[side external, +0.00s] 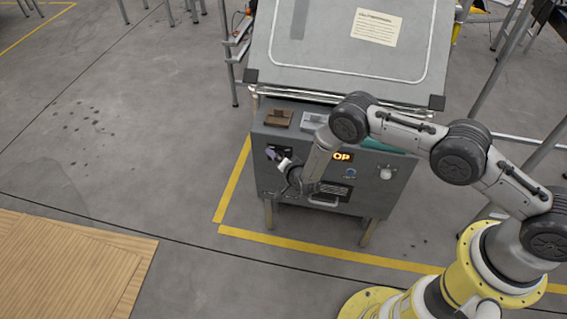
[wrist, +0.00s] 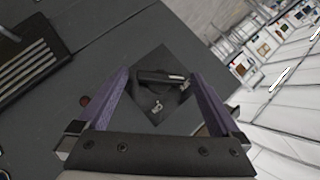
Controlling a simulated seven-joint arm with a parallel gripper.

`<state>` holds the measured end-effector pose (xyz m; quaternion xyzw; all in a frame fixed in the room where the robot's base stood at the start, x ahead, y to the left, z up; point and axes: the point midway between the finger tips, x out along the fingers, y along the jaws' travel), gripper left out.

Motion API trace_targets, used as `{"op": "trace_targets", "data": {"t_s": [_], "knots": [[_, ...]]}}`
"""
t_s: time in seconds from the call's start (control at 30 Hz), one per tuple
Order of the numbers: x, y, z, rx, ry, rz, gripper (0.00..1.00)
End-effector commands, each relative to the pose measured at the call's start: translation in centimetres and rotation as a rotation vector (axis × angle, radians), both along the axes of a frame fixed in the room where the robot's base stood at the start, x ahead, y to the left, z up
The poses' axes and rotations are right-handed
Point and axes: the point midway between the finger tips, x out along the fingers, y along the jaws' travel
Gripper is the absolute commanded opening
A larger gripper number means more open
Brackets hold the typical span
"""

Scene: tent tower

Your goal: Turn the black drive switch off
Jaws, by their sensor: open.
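The black drive switch (wrist: 160,77) shows in the wrist view as a dark bar-shaped handle with a pale end, on a dark square plate (wrist: 181,108). A small light mark sits below the handle on the plate. My gripper (wrist: 158,74) is open, with one purple finger on each side of the switch. I cannot tell whether either finger touches it. In the side view my gripper (side external: 272,157) is at the left of the grey cabinet's (side external: 375,195) front and largely hides the switch area.
A lit orange display (side external: 343,156), a blue button (side external: 349,174) and a pale knob (side external: 386,173) sit right of my gripper. A vent (wrist: 28,55) and a small red round part (wrist: 84,100) are near it. A brown block (side external: 278,118) lies on the cabinet's ledge.

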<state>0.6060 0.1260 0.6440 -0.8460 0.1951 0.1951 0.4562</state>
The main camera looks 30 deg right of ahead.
Motion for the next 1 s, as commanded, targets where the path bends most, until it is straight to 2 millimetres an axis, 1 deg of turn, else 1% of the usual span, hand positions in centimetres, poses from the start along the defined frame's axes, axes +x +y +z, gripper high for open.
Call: {"op": "trace_targets", "data": {"t_s": [0.17,0.5,0.7,0.83,1.0], "knots": [[-1.6,0.4,1.0,0.000,0.001,0.002,1.00],[-7.6,1.5,4.6,-0.001,0.000,0.003,1.00],[-10.3,2.0,6.2,0.000,0.000,0.002,1.00],[-11.2,2.1,6.8,0.000,0.001,0.001,1.00],[-11.6,2.1,7.0,-0.001,0.000,0.001,1.00]]}}
